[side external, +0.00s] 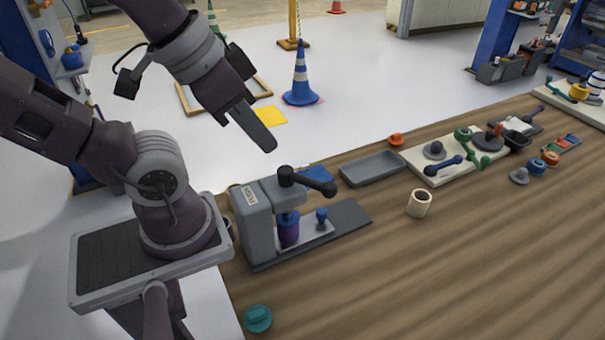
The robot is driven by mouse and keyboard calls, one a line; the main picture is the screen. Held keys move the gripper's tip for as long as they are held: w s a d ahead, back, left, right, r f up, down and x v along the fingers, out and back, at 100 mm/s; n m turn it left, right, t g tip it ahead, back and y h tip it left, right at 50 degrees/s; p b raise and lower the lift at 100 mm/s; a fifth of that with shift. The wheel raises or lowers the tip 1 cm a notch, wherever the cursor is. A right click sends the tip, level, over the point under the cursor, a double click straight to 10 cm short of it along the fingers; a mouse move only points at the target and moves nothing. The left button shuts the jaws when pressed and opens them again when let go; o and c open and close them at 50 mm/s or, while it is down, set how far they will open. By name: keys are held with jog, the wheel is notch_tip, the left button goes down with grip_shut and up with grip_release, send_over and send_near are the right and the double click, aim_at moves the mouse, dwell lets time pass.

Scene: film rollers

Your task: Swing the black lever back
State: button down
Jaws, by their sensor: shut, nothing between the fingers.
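The black lever (312,183) is on top of the grey press-like fixture (255,222) at the left end of the wooden table. Its arm points right and a little toward the front, ending in a dark knob. A blue and purple cylinder (289,230) stands under the fixture's head, on its base plate. My gripper (265,142) is shut and empty. In the picture it is above and slightly left of the lever's pivot, apart from it. My gripper points down to the right.
A grey tray (372,169) lies behind and right of the fixture. A cream cup (419,204) stands further right. A cream board (456,158) holds rollers and coloured levers. A teal piece (257,318) lies at the front left corner. The table's front middle is clear.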

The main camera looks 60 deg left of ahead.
aim_at(307, 183)
jog(key=c, duration=1.8)
grip_release()
jog(key=shift+w, duration=0.15)
jog(key=o, duration=0.7)
jog(key=w+m+g, duration=0.1)
jog(key=w+m, duration=0.1)
jog(key=w+m+g, duration=0.1)
jog(key=w+m, duration=0.1)
jog(key=shift+f+g, duration=0.15)
jog(key=shift+g, duration=0.15)
jog(key=w+f+m+g, duration=0.1)
jog(key=w+m, duration=0.1)
jog(key=w+f+m+g, duration=0.1)
jog(key=w+f+m, duration=0.1)
jog(key=w+m, duration=0.1)
jog(key=w+f+m+g, duration=0.1)
jog(key=w+m+g, duration=0.1)
jog(key=shift+w+f+m+h, duration=0.15)
jog(key=shift+f+m+h, duration=0.15)
jog(key=shift+h, duration=0.1)
jog(key=shift+m+g, duration=0.5)
jog(key=shift+m, duration=0.4)
jog(key=f, duration=0.7)
jog(key=shift+w+d+f, duration=0.1)
jog(key=shift+d+f, duration=0.1)
jog(key=shift+f, duration=0.5)
